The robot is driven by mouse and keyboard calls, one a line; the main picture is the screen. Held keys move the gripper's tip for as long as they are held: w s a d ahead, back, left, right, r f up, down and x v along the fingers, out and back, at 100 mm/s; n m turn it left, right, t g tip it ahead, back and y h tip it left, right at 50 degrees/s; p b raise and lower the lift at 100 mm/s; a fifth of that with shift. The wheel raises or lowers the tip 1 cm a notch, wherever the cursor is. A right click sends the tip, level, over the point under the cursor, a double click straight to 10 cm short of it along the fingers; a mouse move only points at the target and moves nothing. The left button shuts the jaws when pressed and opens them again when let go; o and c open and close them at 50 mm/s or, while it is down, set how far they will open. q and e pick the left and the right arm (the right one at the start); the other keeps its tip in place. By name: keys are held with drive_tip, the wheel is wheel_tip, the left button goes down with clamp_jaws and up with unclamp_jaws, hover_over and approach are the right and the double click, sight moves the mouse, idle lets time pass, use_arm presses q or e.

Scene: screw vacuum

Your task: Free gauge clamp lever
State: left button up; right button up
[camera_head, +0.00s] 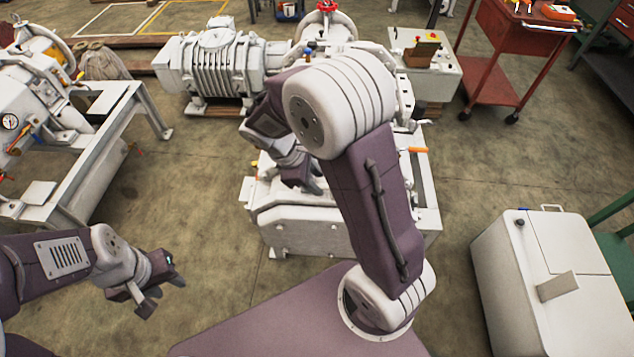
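I cannot make out the gauge clamp lever for certain. A white machine (310,235) stands in front of me, partly hidden behind my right arm. An orange handle (418,150) sticks out at its right side, and a small yellow part (255,168) shows at its left. My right gripper (312,186) points down over the top of this machine, and its fingers are too small and shaded to read. My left gripper (164,297) is open and empty over the bare floor at the lower left. A round dial gauge (10,122) sits on another machine at the far left.
A ribbed white pump (225,68) stands behind the machine. A white frame (105,130) is at the left. A white cabinet (545,270) stands at the lower right and a red cart (495,60) at the back right. Open floor lies between them.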

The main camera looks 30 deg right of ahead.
drive_tip(key=shift+s+d+f, duration=0.2)
drive_tip(key=shift+d+f, duration=0.2)
drive_tip(key=shift+f, duration=0.2)
drive_tip(key=shift+w+a, duration=0.1)
clamp_jaws()
